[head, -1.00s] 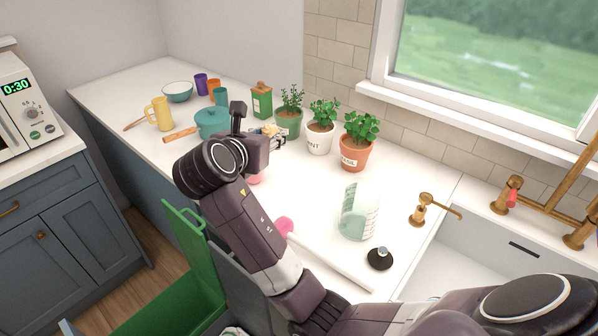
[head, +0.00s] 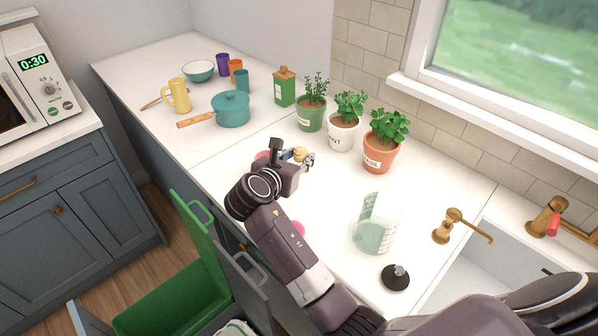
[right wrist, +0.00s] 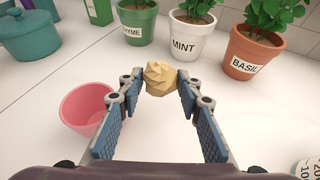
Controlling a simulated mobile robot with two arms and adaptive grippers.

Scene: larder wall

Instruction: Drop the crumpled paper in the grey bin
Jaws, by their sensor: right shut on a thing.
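The crumpled paper (right wrist: 160,77) is a tan, faceted ball. It sits between the fingertips of my right gripper (right wrist: 161,82), which is shut on it. In the head view the paper (head: 299,153) and the right gripper (head: 304,160) are over the white counter, in front of the potted herbs. The grey bin (head: 240,292) is at the bottom of the head view, beside the open green bin (head: 172,300). Its dark grey wall and handle show, with some whitish stuff at the frame's lower edge; most of its inside is cut off. My left gripper is not in view.
A pink cup (right wrist: 85,108) stands left of the right gripper. Thyme (head: 311,114), mint (head: 345,132) and basil (head: 379,152) pots line the wall. A teal pot (head: 231,110) is farther left.

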